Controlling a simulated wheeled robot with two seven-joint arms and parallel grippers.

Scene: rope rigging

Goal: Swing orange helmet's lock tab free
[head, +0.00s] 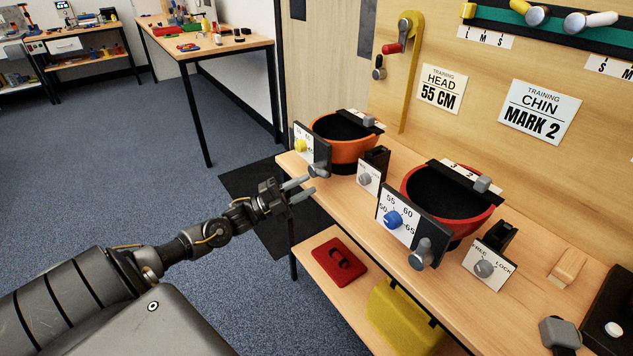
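The orange helmet (344,158) sits like an upturned bowl at the left end of the workbench. Its front dial plate (309,152) carries a yellow knob (300,145), with a grey knob (319,171) at the lower right. A small grey piece (369,121) sits on its far rim strip. A white-faced block with a grey knob (365,179) stands just right of the helmet; I cannot tell which part is the lock tab. My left gripper (307,186) is open and empty, its fingertips just below and left of the lower grey knob. My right gripper is not in view.
A red helmet (450,205) with a blue dial knob (392,219) and a FREE/LOCK block (487,262) stands to the right. The lower shelf holds a red plate (339,262) and a yellow bin (405,318). Floor at left is clear.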

